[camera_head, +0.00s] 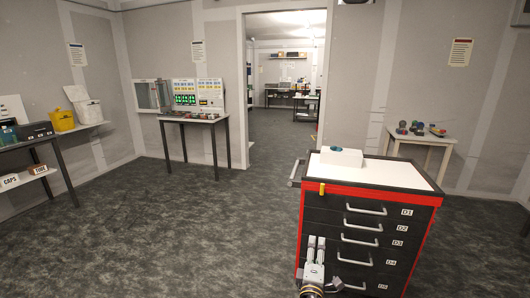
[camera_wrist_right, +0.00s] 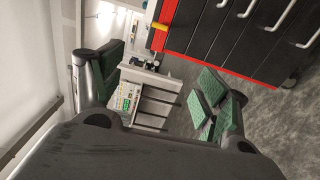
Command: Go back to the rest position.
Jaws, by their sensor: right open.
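My right gripper (camera_head: 316,243) shows at the bottom of the head view, in front of the left part of the drawer cabinet (camera_head: 420,212). In the right wrist view my right gripper (camera_wrist_right: 158,85) has its green-padded fingers wide apart, with nothing between them. The black and red cabinet also shows at the top right of that view (camera_wrist_right: 225,30). Its drawers, labelled D1 to D5, look shut. My left gripper is not in the head view.
A white box (camera_head: 341,157) sits on the cabinet's white top. A bench with panels (camera_head: 195,117) stands by the back wall, left of an open doorway. A side table (camera_head: 425,139) with small coloured items stands right. Shelves line the left wall. The floor at left and centre is clear.

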